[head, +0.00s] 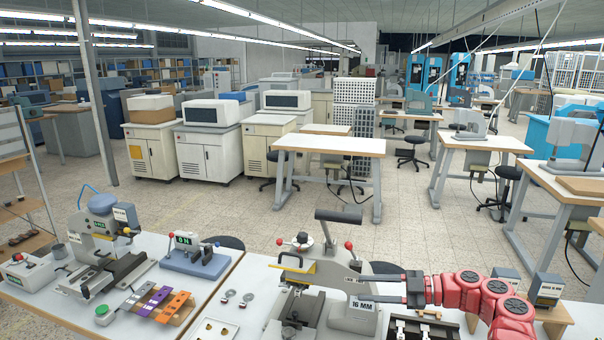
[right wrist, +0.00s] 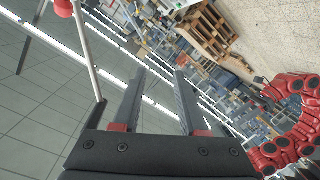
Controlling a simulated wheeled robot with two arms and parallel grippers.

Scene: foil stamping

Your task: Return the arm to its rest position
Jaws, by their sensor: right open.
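My right gripper (head: 368,288) shows in the head view, in front of the upper part of the press marked 16 MM (head: 360,313). Its red arm comes in from the right and its fingers point left. In the right wrist view the two dark fingers of my right gripper (right wrist: 159,82) stand apart with nothing between them. A red-knobbed lever (right wrist: 64,8) is at the upper left of that view. Whether the fingers touch the press, I cannot tell. My left arm and gripper are not in view.
The left worktable holds a stamping press (head: 104,232), a small blue-based device (head: 196,257), colored strips (head: 160,300) and a control box (head: 28,272). Two small round metal parts (head: 229,295) lie on the white table near the 16 MM press. Open floor (head: 240,215) lies beyond the tables.

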